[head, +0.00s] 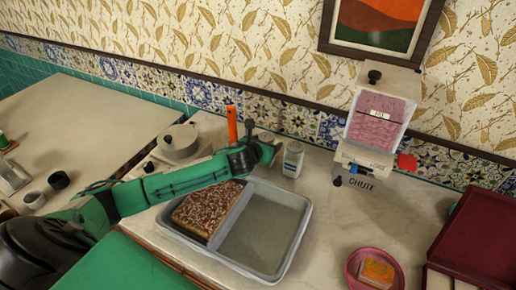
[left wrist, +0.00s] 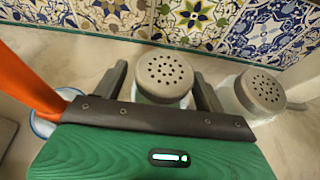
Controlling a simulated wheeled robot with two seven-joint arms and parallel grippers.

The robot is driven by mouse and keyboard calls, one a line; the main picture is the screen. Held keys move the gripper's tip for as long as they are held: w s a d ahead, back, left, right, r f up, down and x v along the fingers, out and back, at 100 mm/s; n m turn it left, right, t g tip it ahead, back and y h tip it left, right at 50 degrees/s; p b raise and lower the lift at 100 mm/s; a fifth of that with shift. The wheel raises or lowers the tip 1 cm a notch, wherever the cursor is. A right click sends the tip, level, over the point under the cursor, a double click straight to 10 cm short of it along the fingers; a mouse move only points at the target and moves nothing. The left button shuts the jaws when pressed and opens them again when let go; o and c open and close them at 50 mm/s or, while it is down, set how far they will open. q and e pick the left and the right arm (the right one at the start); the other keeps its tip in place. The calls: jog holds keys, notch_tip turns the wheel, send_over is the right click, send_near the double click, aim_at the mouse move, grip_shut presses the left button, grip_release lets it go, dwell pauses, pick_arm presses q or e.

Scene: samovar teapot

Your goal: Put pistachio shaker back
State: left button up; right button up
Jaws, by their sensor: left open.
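My left gripper (head: 270,146) reaches over the counter behind the tray. In the left wrist view, its open fingers (left wrist: 162,88) stand on either side of a shaker with a grey perforated lid (left wrist: 164,72). I cannot tell whether they touch it. A second shaker with a similar lid (left wrist: 260,90) stands just right of the fingers; the head view shows a pale shaker (head: 292,160) right of the gripper. The gripper hides the first shaker in the head view. No readable label shows which one holds pistachio. My right gripper is out of view.
A two-part metal tray (head: 304,228) has a speckled brown slab (head: 205,210) in its left side; its right side looks empty. An orange upright object (head: 232,126) stands left of the gripper. A chute dispenser (head: 378,120), pink bowl (head: 352,268) and lidded pot (head: 179,142) are nearby.

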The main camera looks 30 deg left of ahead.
pick_arm(q)
jog(key=b+v, duration=0.1)
jog(key=v, duration=0.9)
jog(key=shift+s+r, duration=0.15)
jog(key=shift+s, duration=0.25)
